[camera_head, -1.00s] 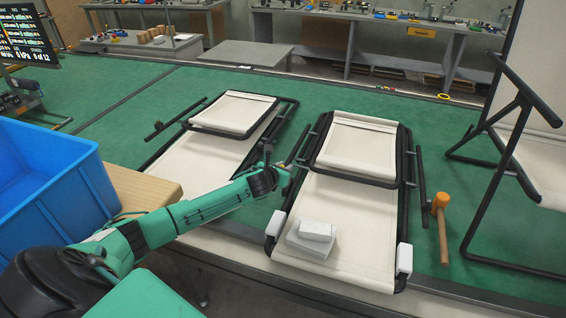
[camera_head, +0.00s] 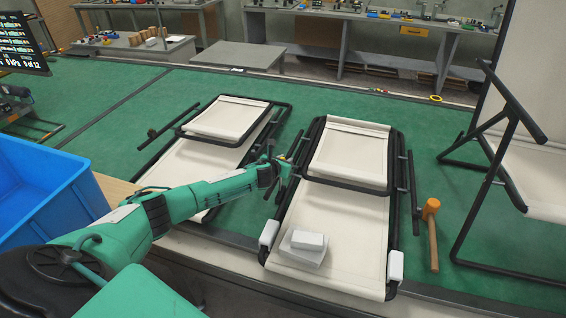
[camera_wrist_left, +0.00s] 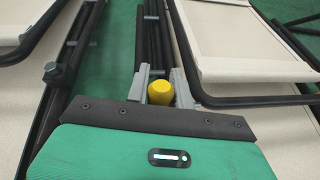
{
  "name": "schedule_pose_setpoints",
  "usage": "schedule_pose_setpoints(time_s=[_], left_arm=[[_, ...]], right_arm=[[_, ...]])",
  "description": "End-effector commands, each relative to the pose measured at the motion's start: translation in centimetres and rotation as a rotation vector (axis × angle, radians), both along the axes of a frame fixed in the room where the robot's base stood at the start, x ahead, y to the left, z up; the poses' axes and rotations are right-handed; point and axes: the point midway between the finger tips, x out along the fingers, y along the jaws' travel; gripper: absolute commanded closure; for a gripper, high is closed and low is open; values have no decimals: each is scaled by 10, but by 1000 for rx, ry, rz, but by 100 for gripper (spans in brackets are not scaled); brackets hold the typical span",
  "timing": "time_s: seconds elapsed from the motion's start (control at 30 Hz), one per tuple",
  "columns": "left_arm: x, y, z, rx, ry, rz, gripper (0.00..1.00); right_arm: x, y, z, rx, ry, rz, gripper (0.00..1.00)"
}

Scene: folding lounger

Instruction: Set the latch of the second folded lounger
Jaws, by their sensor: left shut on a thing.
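Two folded loungers with cream fabric and black frames lie side by side in the head view: a left one (camera_head: 190,160) and a right one (camera_head: 345,225). My left gripper (camera_head: 287,165) is at the left side rail of the right lounger, in the gap between the two. In the left wrist view, a yellow knob (camera_wrist_left: 161,93) sits between the grey fingers of this gripper (camera_wrist_left: 162,80), which is shut on it. Black tubes run beyond the fingertips. What the knob is fixed to is hidden. My right gripper is not in view.
White blocks (camera_head: 305,240) lie on the right lounger's near end. An orange-headed mallet (camera_head: 431,210) lies to its right. A black-framed chair (camera_head: 545,170) stands at far right. A blue crate (camera_head: 40,195) is at left. Green surface is clear behind the loungers.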

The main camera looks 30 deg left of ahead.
Motion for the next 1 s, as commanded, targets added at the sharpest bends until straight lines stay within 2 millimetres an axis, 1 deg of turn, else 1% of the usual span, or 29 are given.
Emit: schedule_pose_setpoints(time_s=[0.03, 0.3, 1.0], left_arm=[[-1, 1, -8, 5, 10, 0, 100], [1, 1, -16, 6, 15, 0, 100], [1, 0, -20, 5, 18, -2, 100]], right_arm=[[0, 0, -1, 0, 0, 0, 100], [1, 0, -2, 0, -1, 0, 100], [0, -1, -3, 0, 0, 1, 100]])
